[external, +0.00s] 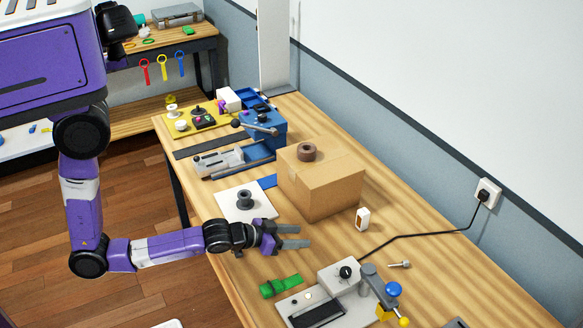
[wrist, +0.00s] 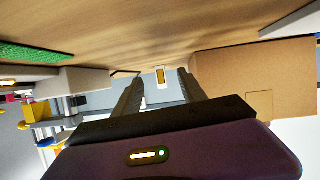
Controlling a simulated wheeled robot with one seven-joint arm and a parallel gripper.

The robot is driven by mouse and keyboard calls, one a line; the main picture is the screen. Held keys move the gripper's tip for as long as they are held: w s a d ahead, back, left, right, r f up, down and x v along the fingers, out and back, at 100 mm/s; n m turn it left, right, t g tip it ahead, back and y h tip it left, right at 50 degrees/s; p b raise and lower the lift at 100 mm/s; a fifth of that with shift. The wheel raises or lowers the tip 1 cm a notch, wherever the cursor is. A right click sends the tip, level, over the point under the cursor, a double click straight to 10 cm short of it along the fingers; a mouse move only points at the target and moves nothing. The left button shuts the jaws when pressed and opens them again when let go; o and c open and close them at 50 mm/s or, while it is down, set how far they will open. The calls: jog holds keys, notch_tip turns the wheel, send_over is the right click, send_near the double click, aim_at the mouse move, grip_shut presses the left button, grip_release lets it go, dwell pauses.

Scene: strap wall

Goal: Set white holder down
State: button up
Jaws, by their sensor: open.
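The white holder (external: 362,218), a small white block with a brown-orange face, stands upright on the wooden table just right of the cardboard box. My gripper (external: 300,237) is open and empty, pointing right above the table, to the left of the holder and apart from it. In the wrist view the white holder (wrist: 161,84) shows beyond the fingertips, in line with the gap between my two fingers, with its yellow-orange face visible. Nothing is between the fingers.
The cardboard box (external: 315,190) with a brown tape roll (external: 306,152) stands behind my gripper. A green piece (external: 281,286) and a grey device with a knob (external: 340,277) lie in front. A black cable (external: 420,236) runs to the wall socket.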

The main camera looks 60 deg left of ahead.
jog(key=s+a, duration=0.1)
jog(key=s, duration=0.3)
jog(key=s+a, duration=0.1)
jog(key=s, duration=0.3)
jog(key=s+a, duration=0.2)
jog(key=s, duration=0.2)
jog(key=shift+f, duration=0.15)
jog(key=shift+t, duration=0.3)
jog(key=s+a, duration=0.1)
jog(key=s, duration=0.1)
jog(key=s+r, duration=0.1)
jog(key=s, duration=0.1)
jog(key=s+a+r, duration=0.1)
jog(key=s, duration=0.1)
jog(key=shift+a+r, duration=0.1)
jog(key=shift+a, duration=0.2)
jog(key=s+a+r+y, duration=0.1)
jog(key=s+a+r, duration=0.4)
jog(key=s+r, duration=0.5)
jog(key=shift+s+a+t, duration=0.35)
jog(key=shift+s+t, duration=0.05)
jog(key=shift+s, duration=0.25)
jog(key=shift+f, duration=0.1)
